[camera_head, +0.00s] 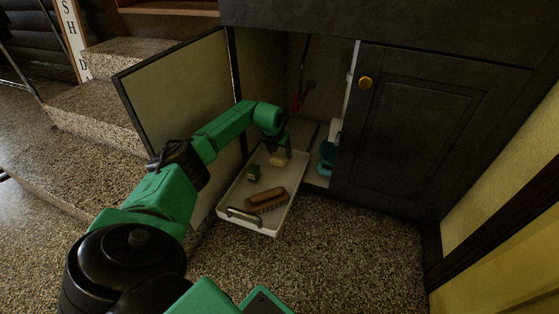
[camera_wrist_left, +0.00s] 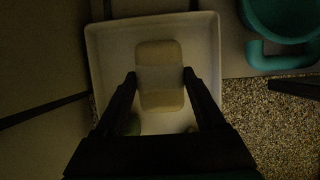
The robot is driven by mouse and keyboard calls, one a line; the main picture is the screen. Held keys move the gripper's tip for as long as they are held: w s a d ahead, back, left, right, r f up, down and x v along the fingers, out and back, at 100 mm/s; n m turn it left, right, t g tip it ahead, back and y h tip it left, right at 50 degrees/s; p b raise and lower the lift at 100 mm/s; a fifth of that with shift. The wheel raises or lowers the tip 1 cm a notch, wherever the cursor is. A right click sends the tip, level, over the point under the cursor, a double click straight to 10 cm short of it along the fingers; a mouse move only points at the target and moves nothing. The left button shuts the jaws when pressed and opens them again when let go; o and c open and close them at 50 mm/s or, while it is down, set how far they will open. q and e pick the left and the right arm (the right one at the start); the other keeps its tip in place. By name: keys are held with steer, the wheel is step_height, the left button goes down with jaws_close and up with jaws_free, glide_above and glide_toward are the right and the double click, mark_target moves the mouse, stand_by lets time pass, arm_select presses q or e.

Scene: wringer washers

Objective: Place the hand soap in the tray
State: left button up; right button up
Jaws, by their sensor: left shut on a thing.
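The white tray (camera_head: 226,201) lies on the carpet in front of the open cabinet, its far end reaching the opening. The hand soap (camera_head: 278,160) is a pale cream block over the far end of the tray. My left gripper (camera_head: 279,150) is shut on it from above. In the left wrist view the soap (camera_wrist_left: 160,100) sits between the two fingertips (camera_wrist_left: 160,78), inside the outline of the tray (camera_wrist_left: 94,50). I cannot tell whether the soap touches the tray floor. My right gripper is not in view.
A brown brush (camera_head: 268,199) and a small dark green block (camera_head: 253,173) lie in the tray. A teal container (camera_head: 327,155) stands inside the cabinet to the right. The open cabinet door (camera_head: 180,95) is on the left, stone steps (camera_head: 95,118) beyond it. The carpet at right is clear.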

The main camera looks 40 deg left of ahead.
arm_select(q)
step_height(320, 180, down, 5)
steer(key=b, duration=0.2)
steer(key=shift+r+b, duration=0.1)
steer(key=shift+b, duration=0.25)
steer(key=shift+f, duration=0.2)
steer(key=shift+r, duration=0.2)
steer(key=shift+f, duration=0.15)
steer(key=o, duration=1.5)
